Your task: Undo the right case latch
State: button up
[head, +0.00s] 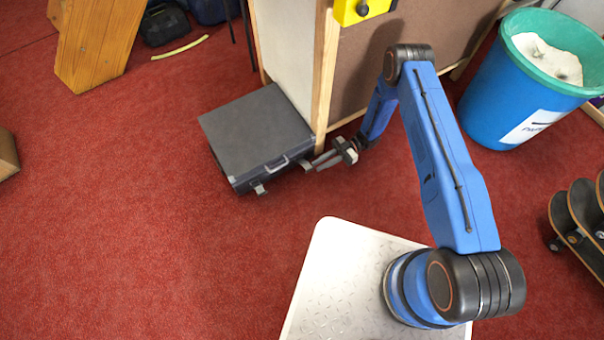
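A dark grey case (255,130) lies flat and closed on the red carpet, with a handle (275,166) on its front side. The left latch (259,188) shows as a small light tab sticking out at the front lower edge. The right latch (304,164) is a small piece near the case's right front corner, close to my fingertips. My gripper (318,162) reaches in from the right at the case's right front corner. The fingers are small here, and I cannot tell whether they touch the latch or how far apart they are.
A board-sided cabinet with a wooden post (325,75) stands right behind the case, close to my arm. A blue bin (520,85) and skateboards (585,215) stand to the right. A wooden piece (95,45) is upper left. Carpet left and front of the case is clear.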

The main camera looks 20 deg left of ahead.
jog(key=x, duration=0.9)
jog(key=shift+s+a, duration=0.2)
jog(key=shift+s, duration=0.1)
grip_shut()
